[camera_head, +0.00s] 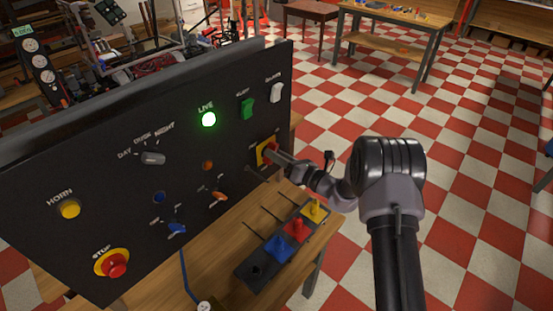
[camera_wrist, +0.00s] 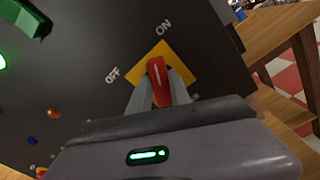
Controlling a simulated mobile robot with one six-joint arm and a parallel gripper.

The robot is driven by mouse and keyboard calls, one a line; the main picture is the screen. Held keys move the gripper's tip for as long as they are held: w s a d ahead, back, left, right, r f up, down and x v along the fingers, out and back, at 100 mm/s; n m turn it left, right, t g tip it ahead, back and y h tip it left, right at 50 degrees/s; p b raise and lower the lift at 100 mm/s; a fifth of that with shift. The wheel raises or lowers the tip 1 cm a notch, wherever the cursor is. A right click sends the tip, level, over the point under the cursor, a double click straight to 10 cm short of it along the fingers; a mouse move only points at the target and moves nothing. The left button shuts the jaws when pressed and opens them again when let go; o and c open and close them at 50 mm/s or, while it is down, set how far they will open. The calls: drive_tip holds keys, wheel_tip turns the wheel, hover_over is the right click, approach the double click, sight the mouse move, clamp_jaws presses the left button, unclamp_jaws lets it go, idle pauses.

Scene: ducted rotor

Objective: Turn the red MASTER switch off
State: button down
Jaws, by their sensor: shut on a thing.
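The red MASTER switch (camera_wrist: 157,73) sits on a yellow plate (camera_wrist: 150,54) on the black panel. In the wrist view, OFF is printed left of the plate and ON above it. The red handle with its white line points up in that view, closer to ON than to OFF. My gripper (camera_wrist: 161,92) has one grey finger on each side of the handle and is shut on it. In the head view, my gripper (camera_head: 279,156) reaches the yellow plate (camera_head: 262,152) at the panel's lower right and hides most of the switch.
The LIVE lamp (camera_head: 208,119) glows green. A green rocker (camera_head: 247,108) and a white rocker (camera_head: 277,93) are above the switch. A red STOP button (camera_head: 115,265) is at lower left.

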drive_tip(key=n+b, duration=1.4)
drive_tip(key=b, duration=0.2)
drive_tip(key=shift+s+a+f+n, duration=0.15)
drive_tip(key=shift+s+a+n, duration=0.1)
drive_tip(key=shift+n, duration=0.15)
drive_tip(key=c, duration=1.2)
unclamp_jaws()
drive_tip(key=p+v, duration=0.3)
drive_tip(key=v, duration=1.4)
drive_tip(key=shift+d, duration=0.25)
